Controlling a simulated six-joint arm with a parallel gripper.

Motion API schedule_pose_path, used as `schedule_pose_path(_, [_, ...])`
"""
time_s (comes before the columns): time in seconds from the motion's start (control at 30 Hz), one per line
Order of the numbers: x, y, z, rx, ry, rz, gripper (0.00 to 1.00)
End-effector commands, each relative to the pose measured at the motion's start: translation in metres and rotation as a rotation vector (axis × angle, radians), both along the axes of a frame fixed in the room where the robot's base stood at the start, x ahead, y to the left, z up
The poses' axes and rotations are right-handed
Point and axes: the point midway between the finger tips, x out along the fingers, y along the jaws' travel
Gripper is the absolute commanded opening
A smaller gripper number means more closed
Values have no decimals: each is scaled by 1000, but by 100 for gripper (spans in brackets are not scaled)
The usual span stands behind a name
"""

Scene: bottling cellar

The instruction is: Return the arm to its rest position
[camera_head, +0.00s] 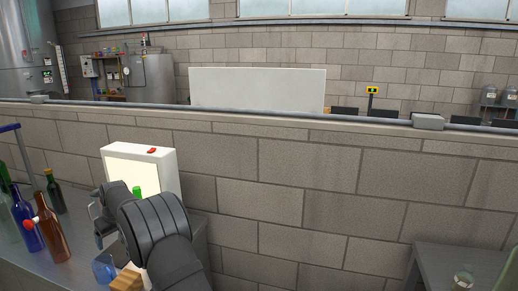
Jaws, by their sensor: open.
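My dark grey arm rises from the bottom of the view, left of centre, and bends over toward the left. My gripper (98,222) is at its far end, in front of a white box with a lit cream panel (131,170). It is seen partly from behind and is small in the view. Its jaws are open, and I see nothing held between them. The arm hides the lower part of the box and some of the bench.
Several bottles stand at the left of the metal bench, among them a brown one (51,236) and a blue one (26,222). A green top (137,192) shows behind my arm. A blue cup (104,267) and a wooden block (127,281) sit close below. A block wall (310,195) stands behind.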

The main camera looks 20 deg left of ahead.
Motion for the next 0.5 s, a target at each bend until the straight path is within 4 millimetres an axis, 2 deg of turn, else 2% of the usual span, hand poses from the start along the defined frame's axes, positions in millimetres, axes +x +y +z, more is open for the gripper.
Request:
schedule_pose_path(0.2, [26, -37, 4, 0, 0, -88, 86])
schedule_pose_path(0.5, [63, -84, -3, 0, -1, -186, 86])
